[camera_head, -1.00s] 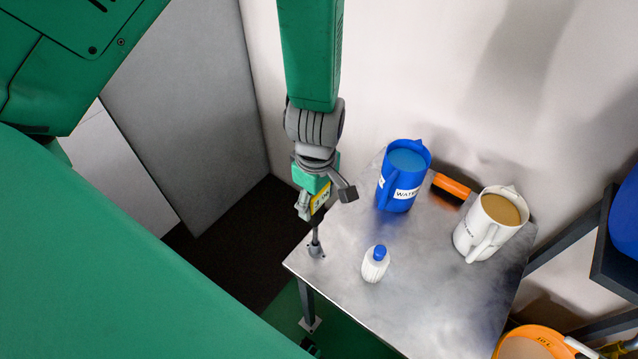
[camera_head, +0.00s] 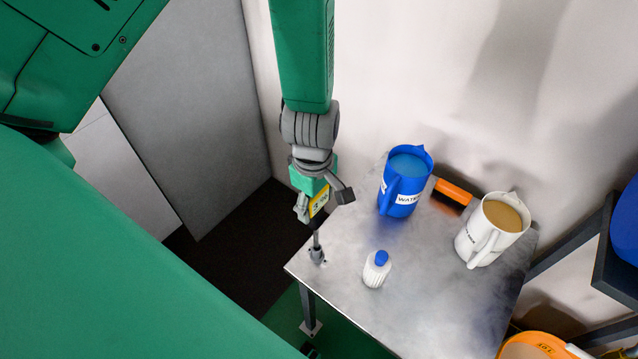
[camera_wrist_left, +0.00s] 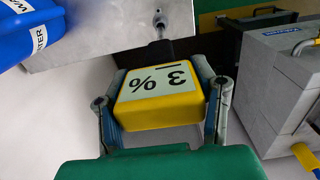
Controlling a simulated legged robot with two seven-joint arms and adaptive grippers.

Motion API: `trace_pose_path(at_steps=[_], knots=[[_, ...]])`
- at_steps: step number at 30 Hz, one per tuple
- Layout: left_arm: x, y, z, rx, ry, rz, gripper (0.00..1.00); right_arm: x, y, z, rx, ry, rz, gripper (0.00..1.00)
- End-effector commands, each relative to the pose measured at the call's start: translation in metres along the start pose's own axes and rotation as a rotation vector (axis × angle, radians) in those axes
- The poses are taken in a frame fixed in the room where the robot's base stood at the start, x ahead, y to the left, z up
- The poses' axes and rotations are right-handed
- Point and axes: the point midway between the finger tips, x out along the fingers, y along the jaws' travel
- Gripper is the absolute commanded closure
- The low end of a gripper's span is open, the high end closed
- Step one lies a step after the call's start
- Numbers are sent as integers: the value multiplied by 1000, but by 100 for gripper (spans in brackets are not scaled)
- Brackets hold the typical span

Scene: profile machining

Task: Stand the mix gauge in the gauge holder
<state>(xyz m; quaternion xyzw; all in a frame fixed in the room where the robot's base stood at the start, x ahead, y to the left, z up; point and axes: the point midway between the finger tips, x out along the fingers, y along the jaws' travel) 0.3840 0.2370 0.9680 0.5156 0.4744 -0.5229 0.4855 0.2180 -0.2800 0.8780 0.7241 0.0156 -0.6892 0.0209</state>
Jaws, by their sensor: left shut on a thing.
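The mix gauge (camera_head: 319,201) is a yellow block with a white face reading "3 %", also large in the left wrist view (camera_wrist_left: 160,97). My left gripper (camera_head: 309,203) is shut on it, with a finger on each side. The gauge's dark stem points down to the gauge holder (camera_head: 317,255), a small grey metal socket at the table's near left corner. The holder also shows in the wrist view (camera_wrist_left: 163,30). The stem's tip meets the holder in the picture; I cannot tell whether it is inside or just above. My right gripper is not in view.
The metal table (camera_head: 345,295) bears a white bottle with a blue cap (camera_head: 376,270), a blue water jug (camera_head: 404,182), an orange brush (camera_head: 453,192) and a white jug of tan liquid (camera_head: 490,230). An orange bucket (camera_head: 535,342) stands at the lower right.

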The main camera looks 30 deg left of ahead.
Motion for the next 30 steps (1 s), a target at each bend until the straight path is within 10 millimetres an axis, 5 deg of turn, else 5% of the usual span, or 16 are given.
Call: trace_pose_path(at_steps=[30], knots=[[0, 0, 3, 0, 0, 0, 77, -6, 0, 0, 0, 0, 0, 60]])
